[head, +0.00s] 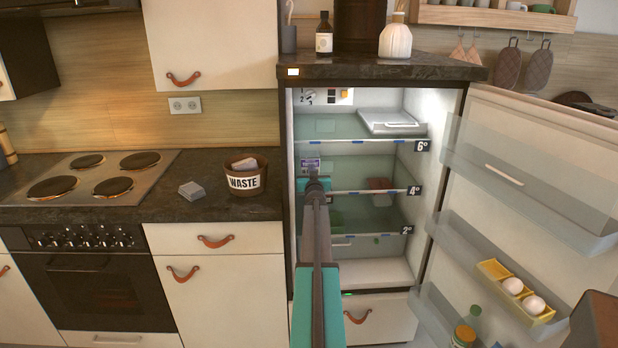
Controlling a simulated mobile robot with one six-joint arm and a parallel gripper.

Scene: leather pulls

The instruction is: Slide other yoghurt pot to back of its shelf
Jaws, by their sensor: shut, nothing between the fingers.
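A small purple-and-white item (310,163), which looks like a yoghurt pot, stands at the left of the open fridge (287,215), on the shelf at the 4° label. My arm reaches into the fridge from the front. My gripper (315,184) is at that shelf's level, just in front of and below the pot in the picture. Its fingers are shut and empty, though their tips are hard to make out. I cannot tell whether they touch the pot. My gripper and arm hide the pot's lower part and some of the shelf. I see no second pot clearly.
A brown-red item (380,183) lies further right on the same shelf. A white lidded box (392,122) is on the shelf above. The open fridge door (520,160) stands at right, with an egg holder (496,271) and bottles. A waste bin (260,167) stands on the left counter.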

